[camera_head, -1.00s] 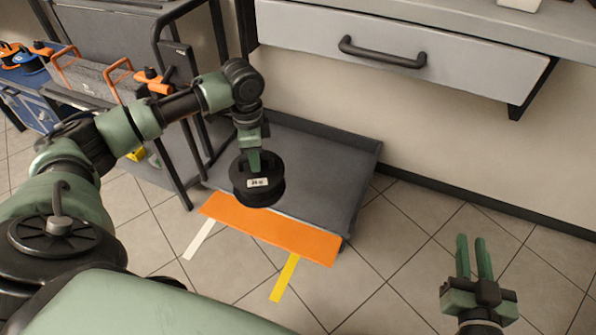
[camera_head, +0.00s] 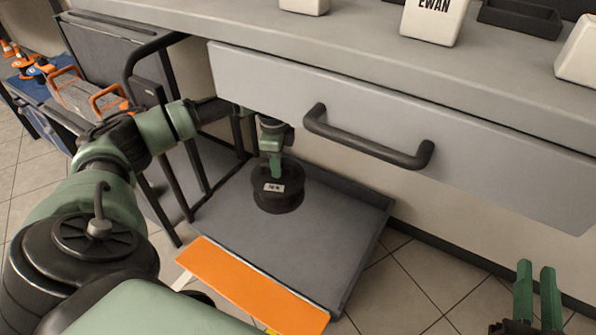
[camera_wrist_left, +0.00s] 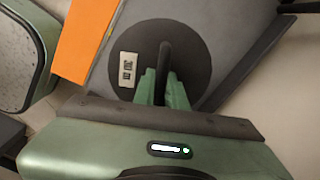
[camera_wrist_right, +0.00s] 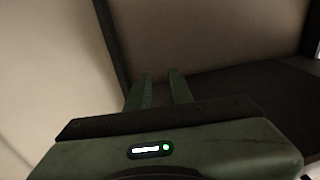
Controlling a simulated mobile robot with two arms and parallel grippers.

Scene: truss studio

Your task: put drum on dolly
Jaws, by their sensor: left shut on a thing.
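The drum (camera_head: 277,194) is a squat black cylinder with a white label. It is over the grey deck of the dolly (camera_head: 330,232); I cannot tell whether it touches the deck. My left gripper (camera_head: 272,172) is shut on the drum's top handle. In the left wrist view the green fingers (camera_wrist_left: 163,85) close around the black handle of the drum (camera_wrist_left: 192,60), with the dolly's orange edge (camera_wrist_left: 82,38) beside it. My right gripper (camera_head: 537,295) is empty, its two fingers apart, at the lower right, away from the dolly. It also shows in the right wrist view (camera_wrist_right: 160,85).
A grey drawer (camera_head: 450,165) with a dark handle (camera_head: 365,143) overhangs the dolly's back. White labelled blocks (camera_head: 434,18) stand on the counter above it. A dark rail frame (camera_head: 160,140) stands at left. Tiled floor (camera_head: 425,275) is clear to the right.

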